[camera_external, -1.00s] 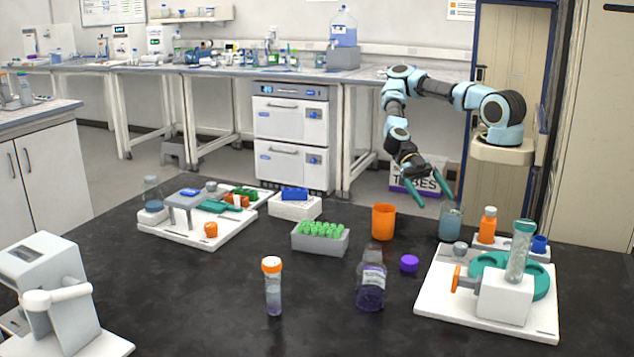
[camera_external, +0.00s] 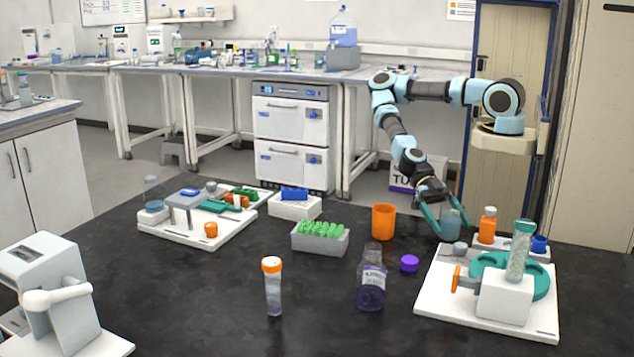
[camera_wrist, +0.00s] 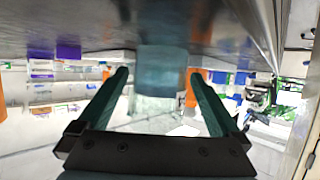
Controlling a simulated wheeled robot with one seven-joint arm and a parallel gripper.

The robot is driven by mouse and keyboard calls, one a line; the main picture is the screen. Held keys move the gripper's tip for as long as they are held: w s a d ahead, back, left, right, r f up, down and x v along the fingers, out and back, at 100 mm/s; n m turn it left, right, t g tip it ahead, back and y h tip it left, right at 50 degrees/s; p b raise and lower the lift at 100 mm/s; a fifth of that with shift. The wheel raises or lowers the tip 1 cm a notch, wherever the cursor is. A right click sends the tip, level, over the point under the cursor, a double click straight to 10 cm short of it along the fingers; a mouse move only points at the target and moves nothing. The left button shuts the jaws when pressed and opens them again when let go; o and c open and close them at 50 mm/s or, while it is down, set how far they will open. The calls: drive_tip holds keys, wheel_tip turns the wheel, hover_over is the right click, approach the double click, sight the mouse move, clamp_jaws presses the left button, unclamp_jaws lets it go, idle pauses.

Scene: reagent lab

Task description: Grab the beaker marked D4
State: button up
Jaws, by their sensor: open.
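A clear beaker with teal-blue contents (camera_external: 451,223) stands upright near the back edge of the black table. No D4 marking can be read on it. My gripper (camera_external: 447,218) is open, with its teal fingers low at the beaker, one to its left and the other partly hidden around it. In the wrist view, which looks upside down, the beaker (camera_wrist: 161,75) appears between the two fingers of my gripper (camera_wrist: 159,76), with a gap on each side. The fingers do not look closed on it.
An orange cup (camera_external: 383,222) stands just left of the beaker. An orange bottle (camera_external: 487,226) stands close on the right, beside a white stand with a tube (camera_external: 505,308). A purple cap (camera_external: 409,263) and a labelled bottle (camera_external: 371,285) are nearer the front.

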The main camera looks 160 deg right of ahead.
drive_tip(key=shift+w+a+f, duration=0.15)
drive_tip(key=shift+c, duration=0.2)
drive_tip(key=c, duration=1.4)
drive_tip(key=shift+c, duration=0.2)
